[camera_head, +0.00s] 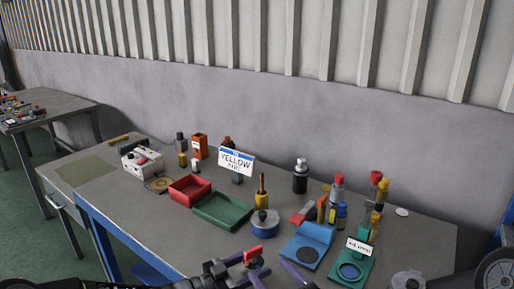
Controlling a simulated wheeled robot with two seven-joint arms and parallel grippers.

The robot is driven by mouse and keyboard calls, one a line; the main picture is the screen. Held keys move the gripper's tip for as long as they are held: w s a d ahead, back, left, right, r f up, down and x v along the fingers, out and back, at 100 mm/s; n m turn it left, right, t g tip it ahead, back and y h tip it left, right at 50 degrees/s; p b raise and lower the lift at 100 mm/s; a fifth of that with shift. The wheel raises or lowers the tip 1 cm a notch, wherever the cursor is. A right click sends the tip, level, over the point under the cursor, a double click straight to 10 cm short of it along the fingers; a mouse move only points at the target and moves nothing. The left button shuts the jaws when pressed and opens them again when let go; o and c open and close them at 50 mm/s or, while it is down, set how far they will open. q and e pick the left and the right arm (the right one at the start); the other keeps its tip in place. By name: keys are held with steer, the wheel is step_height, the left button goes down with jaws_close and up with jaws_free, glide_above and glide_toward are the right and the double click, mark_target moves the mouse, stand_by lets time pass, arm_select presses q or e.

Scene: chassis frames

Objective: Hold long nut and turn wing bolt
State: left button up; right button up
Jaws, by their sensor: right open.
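A red wing-shaped piece (253,256), which looks like the wing bolt, shows at the bottom centre with a small grey part under it. I cannot make out the long nut; it may be hidden by the fingers. My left gripper (239,267) comes in from the left and ends right beside the red piece. Whether its fingers are shut on something is not clear. My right gripper (277,272), with purple fingers, is open at the bottom edge, just right of and below the red piece. It seems to hold nothing.
A red tray (190,190), a green tray (223,211), a blue round tin (265,224), a blue stand (306,245) and a green stand (351,270) crowd the grey bench. Several bottles stand behind. A wall closes the back.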

arm_select(q)
steer(key=v, duration=1.2)
steer(key=shift+f, duration=0.1)
